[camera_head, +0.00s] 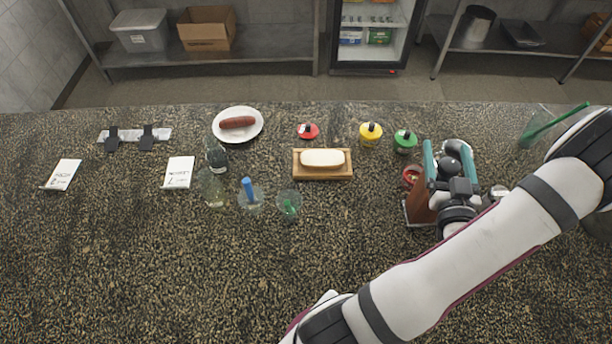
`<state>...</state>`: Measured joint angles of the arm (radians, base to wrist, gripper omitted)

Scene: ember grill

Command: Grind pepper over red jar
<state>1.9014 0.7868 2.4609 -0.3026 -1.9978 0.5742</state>
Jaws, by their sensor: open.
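The red-lidded jar (308,131) stands on the counter near its far edge, left of a yellow-lidded jar (370,131) and a green-lidded jar (405,139). My gripper (449,153) is at the right, well apart from the red-lidded jar. Its two teal fingers are spread open. A dark round knob (451,147) shows between the fingers; it may be the top of the pepper grinder, but I cannot tell. The grinder's body is not clearly visible; my gripper and arm cover that spot.
A brown block (420,201) and a small red-rimmed container (411,176) are close left of my gripper. A bun on a wooden board (323,174), glasses (249,198), a sausage plate (256,136) and cards (179,172) lie leftward. The front middle counter is clear.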

